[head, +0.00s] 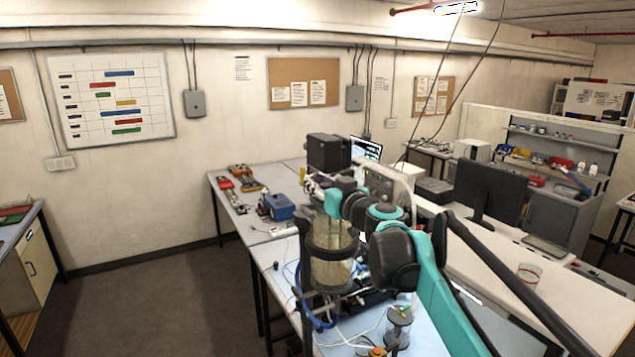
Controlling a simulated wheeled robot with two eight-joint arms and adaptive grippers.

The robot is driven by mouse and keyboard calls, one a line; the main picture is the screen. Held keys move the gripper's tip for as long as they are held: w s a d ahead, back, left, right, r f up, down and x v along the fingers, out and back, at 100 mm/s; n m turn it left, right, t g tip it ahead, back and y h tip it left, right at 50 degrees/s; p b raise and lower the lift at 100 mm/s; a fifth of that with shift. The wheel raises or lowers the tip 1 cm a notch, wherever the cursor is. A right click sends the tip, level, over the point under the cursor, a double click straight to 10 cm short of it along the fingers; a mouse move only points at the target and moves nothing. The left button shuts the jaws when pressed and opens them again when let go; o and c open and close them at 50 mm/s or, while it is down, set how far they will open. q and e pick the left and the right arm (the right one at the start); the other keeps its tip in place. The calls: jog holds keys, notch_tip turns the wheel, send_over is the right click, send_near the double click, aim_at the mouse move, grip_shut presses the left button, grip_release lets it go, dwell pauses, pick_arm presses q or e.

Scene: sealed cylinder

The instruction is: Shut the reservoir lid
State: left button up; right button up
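The reservoir (331,268) looks like an upright clear cylinder with a yellowish tint, held in a dark frame on the bench. My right arm, teal and black, comes in from the lower right and reaches over its top. My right gripper (322,203) is at the reservoir's top edge, small and partly covered by my own wrist. I cannot tell whether its fingers are apart or touching anything. The lid cannot be made out clearly, as the arm and dark parts cover the top of the cylinder. My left gripper is not in view.
The floor at left is clear.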

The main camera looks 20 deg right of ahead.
jog(key=s, duration=1.2)
jog(key=shift+d, duration=0.45)
